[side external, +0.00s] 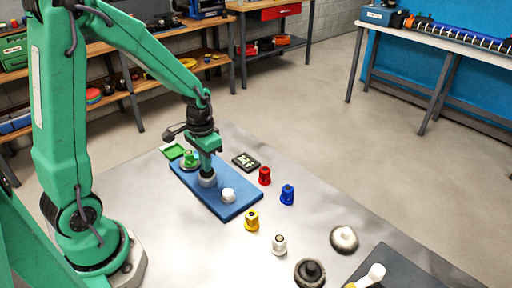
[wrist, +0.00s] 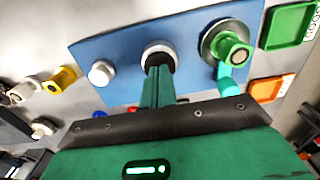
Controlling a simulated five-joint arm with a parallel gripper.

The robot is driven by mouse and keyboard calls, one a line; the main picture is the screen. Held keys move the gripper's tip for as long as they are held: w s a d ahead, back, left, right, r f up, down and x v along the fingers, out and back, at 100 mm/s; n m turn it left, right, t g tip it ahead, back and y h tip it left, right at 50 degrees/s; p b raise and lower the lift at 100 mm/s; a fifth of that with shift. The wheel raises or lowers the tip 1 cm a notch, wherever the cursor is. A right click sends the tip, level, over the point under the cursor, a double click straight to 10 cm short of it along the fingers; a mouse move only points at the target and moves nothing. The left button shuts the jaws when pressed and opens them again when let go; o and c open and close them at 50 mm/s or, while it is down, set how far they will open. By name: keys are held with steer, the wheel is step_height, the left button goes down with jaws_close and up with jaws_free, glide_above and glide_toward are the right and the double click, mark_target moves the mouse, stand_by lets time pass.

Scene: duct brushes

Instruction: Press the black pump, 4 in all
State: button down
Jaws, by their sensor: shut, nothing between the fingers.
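A blue board (side external: 188,183) lies on the grey table with three round fittings in a row. The middle one has a pale collar (side external: 208,181) and a dark centre, which I take as the black pump (wrist: 159,56). My gripper (side external: 207,168) points down right over it, fingers shut and empty. In the wrist view the fingertips (wrist: 157,74) overlap the dark centre and hide part of it. I cannot tell whether they touch it or how far it is pressed. A white knob (side external: 228,195) and a green pump (side external: 190,158) stand on either side.
Red (side external: 264,176), blue (side external: 287,194), yellow (side external: 251,221) and white (side external: 279,245) pieces stand right of the board. Two round brushes (side external: 344,238) and a dark mat (side external: 418,272) lie nearer the front. A green tray (side external: 173,151) is behind the board.

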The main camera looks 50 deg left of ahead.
steer(key=shift+r, duration=1.05)
steer(key=shift+f, duration=1.1)
steer(key=shift+r, duration=1.2)
step_height(320, 180, up, 6)
steer(key=shift+f, duration=0.1)
stand_by(0.8)
